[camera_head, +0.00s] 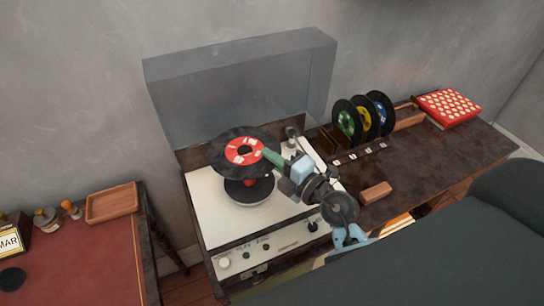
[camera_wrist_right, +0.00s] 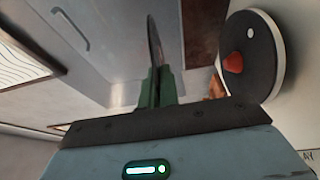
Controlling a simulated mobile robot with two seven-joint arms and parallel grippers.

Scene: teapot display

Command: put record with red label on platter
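The record with the red label (camera_head: 228,148) is held above the turntable in the head view. My right gripper (camera_head: 272,157) is shut on its right edge. In the right wrist view the record (camera_wrist_right: 154,45) shows nearly edge-on between the green fingers (camera_wrist_right: 158,88). The dark platter (camera_head: 250,191) lies on the white turntable deck below the record, with a red piece at its centre. The platter also shows in the right wrist view (camera_wrist_right: 262,80), apart from the record. The record covers part of the platter in the head view. My left gripper is not in view.
The turntable's clear lid (camera_head: 240,85) stands open behind the deck. A rack on the right holds records with green (camera_head: 346,122), yellow and blue labels. A wooden block (camera_head: 375,192) and red patterned box (camera_head: 447,107) lie on the dark table. A wooden tray (camera_head: 112,203) is at left.

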